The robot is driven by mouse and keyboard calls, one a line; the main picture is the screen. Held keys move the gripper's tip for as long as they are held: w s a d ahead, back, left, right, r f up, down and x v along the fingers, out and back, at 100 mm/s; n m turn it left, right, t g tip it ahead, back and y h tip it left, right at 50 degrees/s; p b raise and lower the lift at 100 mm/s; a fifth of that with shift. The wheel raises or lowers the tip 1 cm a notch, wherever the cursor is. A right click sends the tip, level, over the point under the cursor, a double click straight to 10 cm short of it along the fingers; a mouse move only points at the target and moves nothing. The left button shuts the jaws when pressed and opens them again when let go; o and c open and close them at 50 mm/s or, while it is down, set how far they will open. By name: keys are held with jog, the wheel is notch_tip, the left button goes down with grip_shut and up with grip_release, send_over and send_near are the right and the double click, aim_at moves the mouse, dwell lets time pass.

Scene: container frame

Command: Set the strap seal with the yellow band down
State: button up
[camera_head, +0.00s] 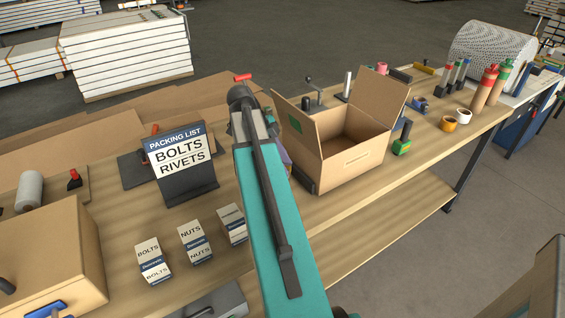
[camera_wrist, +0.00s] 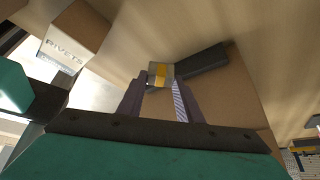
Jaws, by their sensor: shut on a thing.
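The strap seal (camera_wrist: 160,74), a small grey metallic piece with a yellow band, is between my fingertips in the wrist view. My gripper (camera_wrist: 161,88) is shut on it. A dark elongated block (camera_wrist: 204,62) lies just beyond and to the right of the seal, beside the brown cardboard. I cannot tell whether the seal touches the block or the wooden bench top. In the head view my arm hides the seal and nearly all of my gripper.
An open cardboard box (camera_head: 345,165) stands on the bench right of my arm. A packing list stand (camera_head: 180,165) is on the left. Small cartons (camera_head: 153,260) stand in front of it, and a rivets carton (camera_wrist: 75,38) shows in the wrist view. A green tool (camera_head: 403,140) lies right of the box.

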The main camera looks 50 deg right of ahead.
dwell(0.7)
jog(key=w+a+r+n+t+h+p, duration=0.1)
jog(key=w+a+r+n+t+p, duration=0.25)
jog(key=w+a+r+n, duration=0.5)
jog(key=w+a+r+n+t+h+p, duration=0.25)
jog(key=w+r+n+t, duration=0.3)
jog(key=w+n, duration=0.55)
jog(key=w+a+r+n+y+p, duration=0.1)
jog(key=w+a+n+y, duration=0.1)
jog(key=a, duration=0.8)
jog(key=w+a+r+n+t+y+p, duration=0.1)
jog(key=a+n, duration=0.4)
jog(key=a, duration=0.5)
jog(key=w+a+r+n+t+y+p, duration=0.1)
jog(key=w+a+n+y, duration=0.2)
jog(key=a, duration=0.7)
jog(key=shift+w+n, duration=0.55)
jog(key=shift+w, duration=0.1)
jog(key=shift+f, duration=0.1)
jog(key=s+f+b, duration=0.3)
jog(key=f+b, duration=0.1)
jog(key=f, duration=0.1)
jog(key=shift+s+b, duration=0.25)
jog(key=shift+b, duration=0.15)
